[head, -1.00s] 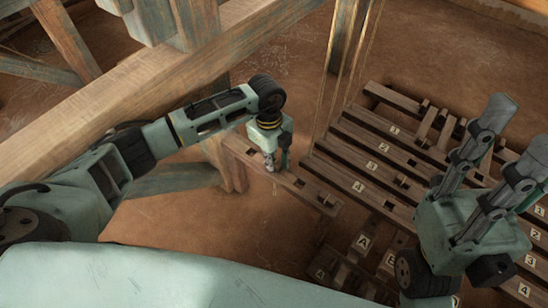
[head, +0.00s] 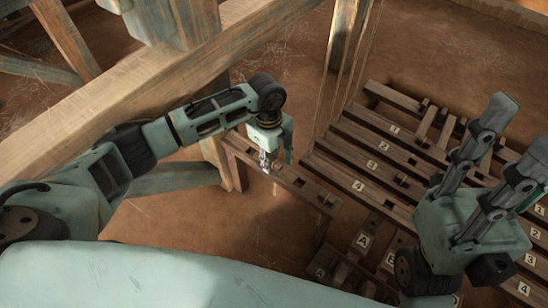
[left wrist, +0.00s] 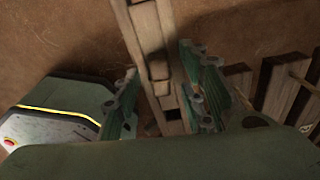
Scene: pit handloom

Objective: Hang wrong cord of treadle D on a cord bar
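My left gripper (head: 276,162) is over a slotted wooden bar (head: 309,190) in the head view. In the left wrist view its fingers (left wrist: 163,104) are apart, one on each side of the bar (left wrist: 152,42). No cord shows clearly between them. Thin pale cords (head: 351,70) hang farther back. Treadles marked A (head: 363,241) and B show low in the head view; no D label is readable. My right gripper (head: 520,130) points up at the right, its fingers apart and empty.
Slats with number labels (head: 372,165) lie right of the bar. A thick wooden beam (head: 130,85) crosses behind my left arm, with a post below it. Bare earth floor (head: 180,235) is clear in front of the bar.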

